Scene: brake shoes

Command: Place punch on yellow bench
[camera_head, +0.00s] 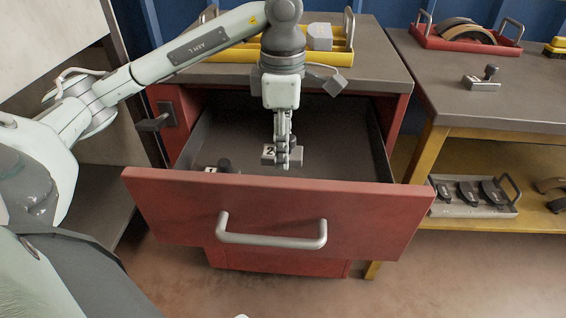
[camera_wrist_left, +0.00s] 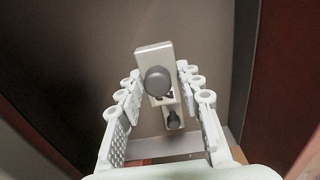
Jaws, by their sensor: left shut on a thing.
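My left gripper (camera_head: 284,150) is over the open drawer of the red cabinet, shut on a grey punch (camera_head: 268,154) marked "2". In the left wrist view this punch (camera_wrist_left: 153,55) shows its round dark knob between the fingers of the left gripper (camera_wrist_left: 160,88). A second punch (camera_head: 224,165), beside a "1" label, is in the drawer at the left, partly hidden by the drawer front. The yellow bench (camera_head: 530,100) stands at the right, with a grey top and yellow legs. Another punch (camera_head: 482,84) stands on that top. My right gripper is not in view.
The red drawer front (camera_head: 280,205) with its grey handle rises before the gripper. A yellow tray (camera_head: 335,58) stands on the cabinet top. A red tray (camera_head: 425,42) is at the back of the yellow bench. The bench top around its punch is clear.

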